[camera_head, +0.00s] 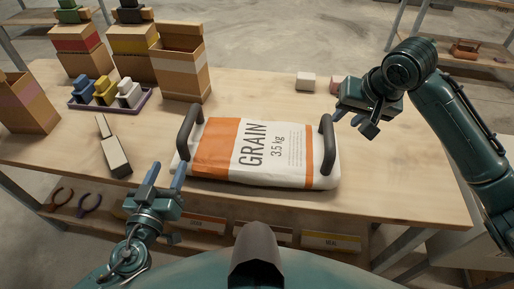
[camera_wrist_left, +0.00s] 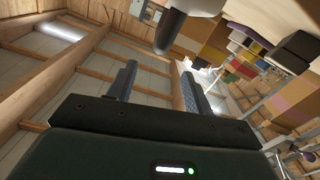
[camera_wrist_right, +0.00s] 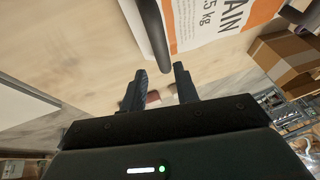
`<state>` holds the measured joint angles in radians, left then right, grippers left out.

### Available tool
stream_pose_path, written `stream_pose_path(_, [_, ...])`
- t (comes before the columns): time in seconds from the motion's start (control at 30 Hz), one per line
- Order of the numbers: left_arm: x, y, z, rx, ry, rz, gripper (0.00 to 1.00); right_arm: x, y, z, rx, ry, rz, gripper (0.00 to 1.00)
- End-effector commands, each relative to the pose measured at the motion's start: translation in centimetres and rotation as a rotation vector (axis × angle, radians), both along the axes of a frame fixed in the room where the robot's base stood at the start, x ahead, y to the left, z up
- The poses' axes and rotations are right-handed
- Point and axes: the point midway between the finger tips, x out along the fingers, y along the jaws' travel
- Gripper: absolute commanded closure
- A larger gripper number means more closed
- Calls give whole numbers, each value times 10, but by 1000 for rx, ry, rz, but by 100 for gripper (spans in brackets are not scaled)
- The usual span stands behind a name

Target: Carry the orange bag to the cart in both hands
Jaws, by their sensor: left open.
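My left gripper (camera_head: 166,174) is open and empty, just in front and left of the left handle. That handle (camera_wrist_left: 171,30) is beyond the fingertips in the left wrist view. My right gripper (camera_head: 353,122) is open and empty, right of the right handle. That handle (camera_wrist_right: 154,38) stands apart from its fingers in the right wrist view. I cannot make out the cart.
The wooden table (camera_head: 410,190) is clear right of the bag. A brown box (camera_head: 182,72), a purple tray (camera_head: 129,106) with coloured blocks and a white-and-dark tool (camera_head: 114,152) are to the left.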

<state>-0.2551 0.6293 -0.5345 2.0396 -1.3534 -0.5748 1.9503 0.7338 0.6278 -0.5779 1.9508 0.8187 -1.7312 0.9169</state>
Motion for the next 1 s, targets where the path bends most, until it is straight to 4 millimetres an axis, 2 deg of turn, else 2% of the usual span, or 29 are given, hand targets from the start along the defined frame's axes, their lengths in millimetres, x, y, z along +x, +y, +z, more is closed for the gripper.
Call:
stream_pose_path(0.17, [21,-3,1,-1,-4,0,49,8,3,-20,1,4,1,70])
stream_pose_path(0.5, [87,-11,1,1,-3,1,49,34,12,-80,1,5,0,70])
stream_pose_path(0.63, [107,-13,1,2,-3,1,49,42,15,-98,-1,3,1,70])
stream_pose_path(0.8, [123,-16,0,1,-1,-1,49,50,17,-113,1,1,1,70])
stream_pose_path(1.0, [128,-16,0,-1,0,-1,49,52,17,-118,0,1,1,70])
